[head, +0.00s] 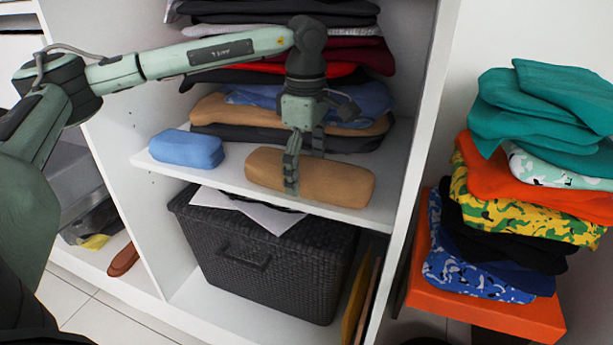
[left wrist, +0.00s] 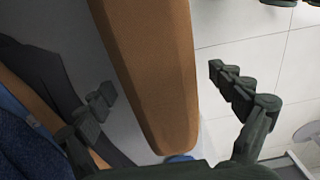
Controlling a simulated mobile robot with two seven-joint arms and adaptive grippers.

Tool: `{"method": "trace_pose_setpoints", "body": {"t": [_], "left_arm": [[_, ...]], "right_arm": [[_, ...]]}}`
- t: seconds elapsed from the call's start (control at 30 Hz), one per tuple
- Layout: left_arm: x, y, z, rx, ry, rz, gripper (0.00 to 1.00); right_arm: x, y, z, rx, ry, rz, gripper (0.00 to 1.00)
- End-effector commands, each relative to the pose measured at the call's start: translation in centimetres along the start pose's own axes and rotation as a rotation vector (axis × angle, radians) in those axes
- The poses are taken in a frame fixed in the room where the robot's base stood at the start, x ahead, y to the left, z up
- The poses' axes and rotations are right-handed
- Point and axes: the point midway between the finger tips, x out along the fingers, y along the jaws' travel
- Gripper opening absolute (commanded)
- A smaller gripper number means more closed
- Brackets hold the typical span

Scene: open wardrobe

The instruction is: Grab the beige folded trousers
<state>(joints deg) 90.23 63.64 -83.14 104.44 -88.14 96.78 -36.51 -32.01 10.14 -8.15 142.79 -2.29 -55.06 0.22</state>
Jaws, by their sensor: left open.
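The beige folded trousers (head: 340,182) look like a tan, rounded, long bundle at the front edge of the wardrobe shelf (head: 232,180). In the left wrist view the tan bundle (left wrist: 155,75) runs between the two fingers. My left gripper (head: 303,164) comes down from above over the bundle's left half. One finger is on the front side and the other on the back side. In the left wrist view the gripper (left wrist: 161,81) is wide open, with gaps beside the bundle. My right gripper is not in view.
A blue folded item (head: 187,149) lies left on the same shelf. A clothes stack (head: 350,142), including another tan piece, stands close behind. A dark woven basket (head: 265,262) sits below. A colourful clothes pile (head: 520,185) stands right, beyond the wardrobe's side panel (head: 418,130).

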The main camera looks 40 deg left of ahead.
Motion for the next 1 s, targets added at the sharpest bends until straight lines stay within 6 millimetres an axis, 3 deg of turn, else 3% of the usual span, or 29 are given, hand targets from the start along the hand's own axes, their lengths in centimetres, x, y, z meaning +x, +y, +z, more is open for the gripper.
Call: {"method": "trace_pose_setpoints", "body": {"t": [0.23,0.7,1.0], "left_arm": [[0.10,-0.01,-0.01,0.000,0.000,0.000,0.92],[0.07,-0.01,0.00,0.000,0.000,0.000,0.34],[-0.24,0.03,0.03,0.000,-0.001,0.001,0.34]], "right_arm": [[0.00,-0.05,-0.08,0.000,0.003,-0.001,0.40],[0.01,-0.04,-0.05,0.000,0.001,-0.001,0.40],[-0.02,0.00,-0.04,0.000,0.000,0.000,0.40]]}}
